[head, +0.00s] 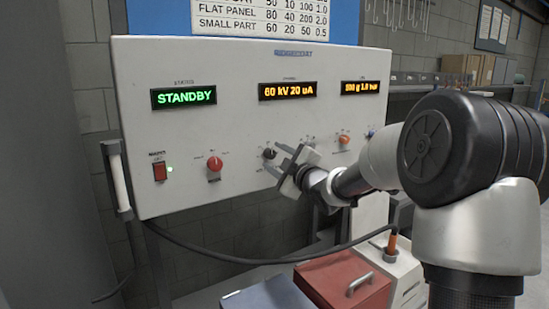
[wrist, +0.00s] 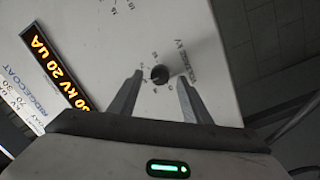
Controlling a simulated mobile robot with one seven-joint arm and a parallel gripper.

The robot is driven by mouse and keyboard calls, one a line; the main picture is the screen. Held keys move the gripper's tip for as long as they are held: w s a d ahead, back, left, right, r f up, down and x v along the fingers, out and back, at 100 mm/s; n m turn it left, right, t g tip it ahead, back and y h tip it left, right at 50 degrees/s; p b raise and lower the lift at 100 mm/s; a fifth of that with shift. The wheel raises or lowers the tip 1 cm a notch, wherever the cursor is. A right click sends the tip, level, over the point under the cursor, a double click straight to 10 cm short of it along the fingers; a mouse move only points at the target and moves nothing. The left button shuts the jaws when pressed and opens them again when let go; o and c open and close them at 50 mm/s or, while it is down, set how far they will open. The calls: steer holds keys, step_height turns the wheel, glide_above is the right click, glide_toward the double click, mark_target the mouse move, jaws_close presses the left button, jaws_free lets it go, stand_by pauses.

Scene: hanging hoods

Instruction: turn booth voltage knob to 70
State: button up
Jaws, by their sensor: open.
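The booth voltage knob (head: 269,153) is a small dark round knob on the white control panel, below the orange middle display (head: 288,90) that reads 60 kV 20 uA. In the wrist view the knob (wrist: 160,74) sits beside its printed "VOLTAGE kV" label and is ringed by scale marks too small to read surely. My gripper (head: 274,158) is open at the panel in front of the knob. In the wrist view my gripper's two fingers (wrist: 159,79) lie on either side of the knob, with gaps to both. Contact with the panel cannot be told.
A red knob (head: 214,164) and a red switch (head: 160,171) are to the left; an orange knob (head: 344,139) is to the right. A green display (head: 183,96) reads STANDBY. A red box (head: 343,288) and a hanging cable (head: 235,261) are below the panel.

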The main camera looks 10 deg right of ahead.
steer(key=shift+w+a, duration=0.1)
steer(key=shift+w, duration=0.35)
steer(key=c, duration=1)
steer(key=shift+c, duration=0.2)
steer(key=shift+m, duration=0.3)
steer(key=m+p, duration=0.4)
steer(key=m, duration=0.1)
steer(key=shift+r+g, duration=0.25)
steer(key=shift+g, duration=0.05)
steer(key=shift+f+m+p, duration=0.1)
steer(key=shift+m+p, duration=1.55)
steer(key=shift+m, duration=0.15)
